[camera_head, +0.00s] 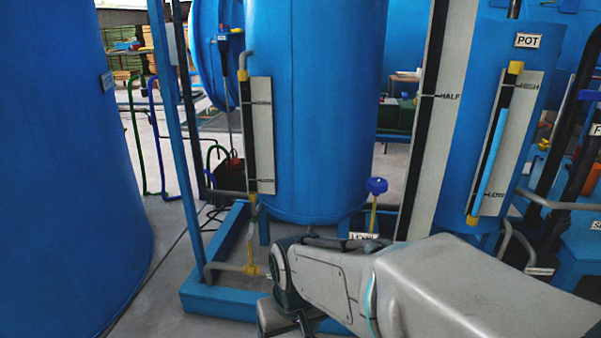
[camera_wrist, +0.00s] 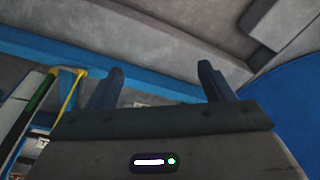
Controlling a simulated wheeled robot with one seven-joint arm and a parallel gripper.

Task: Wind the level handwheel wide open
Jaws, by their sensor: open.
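A small blue handwheel (camera_head: 376,186) sits on top of an upright yellow stem, in front of and to the right of the middle blue tank. A white label plate (camera_head: 363,236) lies at the foot of the stem, its text partly hidden by my arm. My gripper is low in the head view, at the left end of my arm, mostly hidden by it, below and left of the handwheel. In the wrist view my gripper (camera_wrist: 161,68) is open, with nothing between its two fingers. The handwheel cannot be made out there.
The blue tank (camera_head: 315,110) stands behind a blue floor frame (camera_head: 215,300). A tall HALF gauge board (camera_head: 450,130) and the POT vessel (camera_head: 526,60) stand right of the handwheel. A blue post (camera_head: 175,130) and a large tank (camera_head: 65,170) are at left.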

